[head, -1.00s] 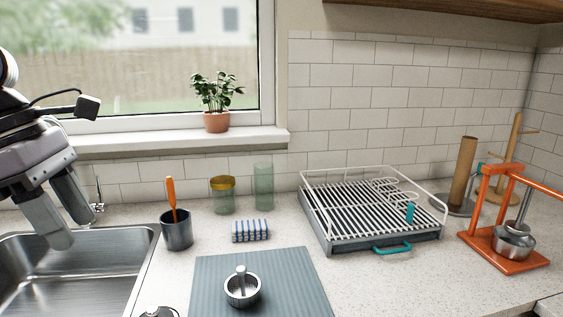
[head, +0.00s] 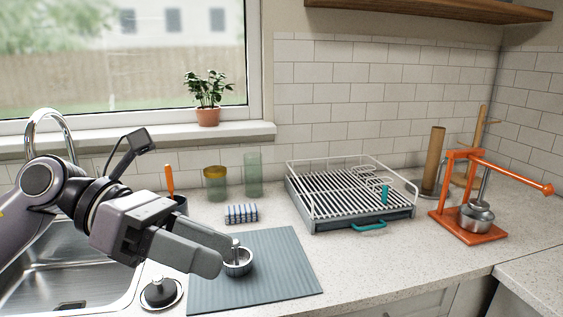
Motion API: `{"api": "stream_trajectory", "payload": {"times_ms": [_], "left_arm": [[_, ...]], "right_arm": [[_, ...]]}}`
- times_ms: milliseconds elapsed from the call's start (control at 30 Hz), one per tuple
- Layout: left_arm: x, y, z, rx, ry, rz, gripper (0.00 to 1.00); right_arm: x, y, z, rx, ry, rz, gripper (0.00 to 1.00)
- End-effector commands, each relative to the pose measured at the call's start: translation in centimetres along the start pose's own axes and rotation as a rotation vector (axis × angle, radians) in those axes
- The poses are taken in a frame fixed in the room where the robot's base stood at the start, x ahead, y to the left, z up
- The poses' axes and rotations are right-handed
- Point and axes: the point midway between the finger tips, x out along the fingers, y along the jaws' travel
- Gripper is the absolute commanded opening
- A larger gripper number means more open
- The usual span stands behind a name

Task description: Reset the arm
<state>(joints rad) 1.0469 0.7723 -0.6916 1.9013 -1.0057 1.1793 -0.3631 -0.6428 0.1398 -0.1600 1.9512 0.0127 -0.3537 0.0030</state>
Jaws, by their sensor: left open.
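My left arm comes in from the left over the sink. My left gripper (head: 225,258) is open and empty, its two grey fingers apart and pointing right, above the left part of the grey mat. A small metal bowl (head: 240,267) with an upright post stands on the mat just beyond the fingertips and is partly hidden by them. I cannot tell whether the fingers touch it. My right gripper is not in view.
The grey ribbed mat (head: 275,275) lies on the counter right of the sink (head: 60,290). The counter's right front is clear.

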Motion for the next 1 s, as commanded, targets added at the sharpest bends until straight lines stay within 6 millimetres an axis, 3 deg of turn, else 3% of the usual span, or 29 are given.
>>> {"api": "stream_trajectory", "payload": {"times_ms": [100, 233, 400, 533, 667, 767, 867, 1000], "left_arm": [[2.0, -0.9, 1.9, -0.119, -0.247, -0.087, 0.49], [2.3, -1.1, 4.0, -0.286, -0.518, -0.158, 0.49], [0.8, 0.4, 5.4, -0.555, -0.865, -0.215, 0.49], [-1.2, 2.8, 4.7, -0.793, -1.119, -0.231, 0.49], [-3.2, 5.7, 2.0, -1.056, -1.361, -0.215, 0.49], [-4.5, 8.0, -1.4, -1.271, -1.534, -0.18, 0.49], [-5.3, 9.8, -5.9, -1.493, -1.697, -0.123, 0.49], [-5.5, 11.0, -13.6, -1.819, -1.901, -0.002, 0.49]], "right_arm": [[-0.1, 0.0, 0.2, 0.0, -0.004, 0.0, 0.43], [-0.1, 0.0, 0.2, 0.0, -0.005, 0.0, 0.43], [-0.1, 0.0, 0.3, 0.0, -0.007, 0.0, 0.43], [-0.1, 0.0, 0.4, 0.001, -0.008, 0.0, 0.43], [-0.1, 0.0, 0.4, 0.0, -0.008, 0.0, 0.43], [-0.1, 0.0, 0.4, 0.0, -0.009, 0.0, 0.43], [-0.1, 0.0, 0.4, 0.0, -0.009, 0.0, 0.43], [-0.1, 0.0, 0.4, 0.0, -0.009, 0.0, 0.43]]}}
